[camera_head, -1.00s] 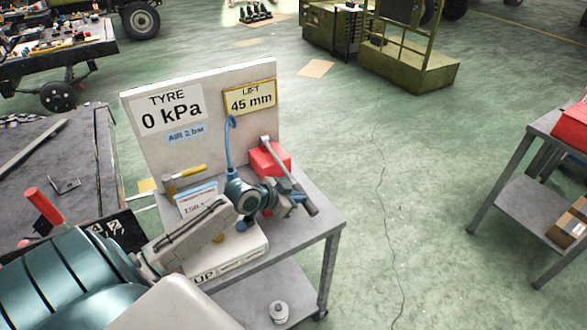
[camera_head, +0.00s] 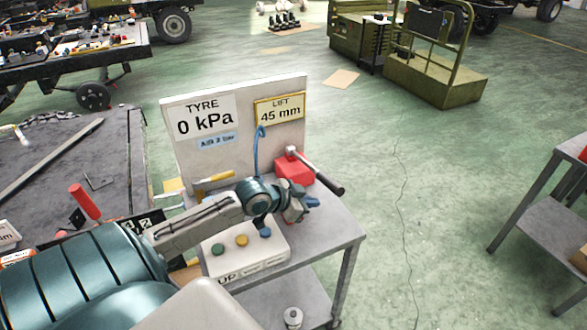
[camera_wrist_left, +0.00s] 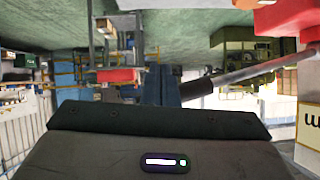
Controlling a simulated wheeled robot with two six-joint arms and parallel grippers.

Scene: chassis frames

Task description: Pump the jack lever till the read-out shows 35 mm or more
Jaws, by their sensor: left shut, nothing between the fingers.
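The red jack (camera_head: 291,171) stands on the grey cart in front of the white panel. Its lever (camera_head: 318,174) slants down to the right and ends in a dark grip. The LIFT read-out (camera_head: 280,108) on the panel shows 45 mm. My left gripper (camera_head: 308,203) is shut and empty, just below and left of the lever's grip. In the left wrist view the blue fingers (camera_wrist_left: 161,87) are together, and the lever's dark grip (camera_wrist_left: 196,88) shows close to their right; whether they touch is unclear. My right gripper is not in view.
The TYRE read-out (camera_head: 206,118) shows 0 kPa. A white box with coloured buttons (camera_head: 245,250) sits at the cart's front, below my left arm. Open floor lies right of the cart.

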